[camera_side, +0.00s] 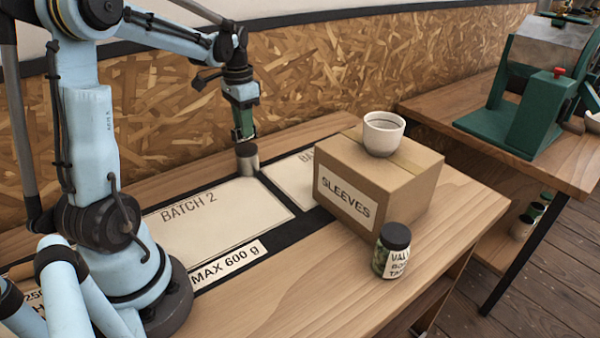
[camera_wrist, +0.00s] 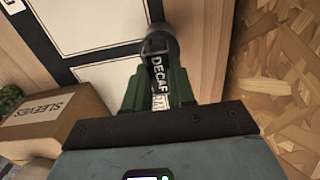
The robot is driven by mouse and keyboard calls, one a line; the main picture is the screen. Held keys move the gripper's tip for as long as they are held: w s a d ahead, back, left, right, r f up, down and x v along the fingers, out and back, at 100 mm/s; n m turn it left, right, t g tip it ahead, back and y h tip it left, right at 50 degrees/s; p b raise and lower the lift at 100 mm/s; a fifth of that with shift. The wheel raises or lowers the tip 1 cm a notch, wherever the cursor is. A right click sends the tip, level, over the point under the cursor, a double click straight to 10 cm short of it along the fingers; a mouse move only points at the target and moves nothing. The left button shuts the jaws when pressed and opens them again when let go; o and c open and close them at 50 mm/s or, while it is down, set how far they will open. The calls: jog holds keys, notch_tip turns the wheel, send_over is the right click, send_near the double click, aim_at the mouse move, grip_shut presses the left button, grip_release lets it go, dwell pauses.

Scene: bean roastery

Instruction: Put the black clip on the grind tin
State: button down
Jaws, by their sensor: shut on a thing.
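My gripper (camera_side: 243,137) points down at the back of the table, with its green fingers also in the wrist view (camera_wrist: 160,92). It is shut on the black clip (camera_wrist: 158,70), which carries the white letters DECAF. The grind tin (camera_side: 248,162), a small grey metal cylinder, stands upright right below the fingertips. In the wrist view the tin (camera_wrist: 173,46) shows dark around the clip's far end. I cannot tell whether clip and tin touch.
A cardboard box marked SLEEVES (camera_side: 415,180) stands to the right, with a white cup (camera_side: 383,135) on top. A dark-lidded jar (camera_side: 392,250) stands in front of the box. The pale BATCH 2 panel (camera_side: 220,225) is clear. A chipboard wall (camera_side: 300,85) runs close behind.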

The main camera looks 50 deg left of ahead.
jog(key=shift+f, duration=1)
jog(key=shift+f, duration=0.15)
jog(key=c, duration=0.9)
grip_release()
jog(key=shift+c, duration=0.2)
notch_tip(320, 180, up, 12)
jog(key=s+d+f+t, duration=0.2)
jog(key=d+f+t, duration=0.1)
jog(key=d, duration=0.8)
jog(key=s+d+f+t, duration=0.2)
jog(key=d+f+t, duration=0.2)
jog(key=d, duration=0.8)
jog(key=shift+d, duration=0.25)
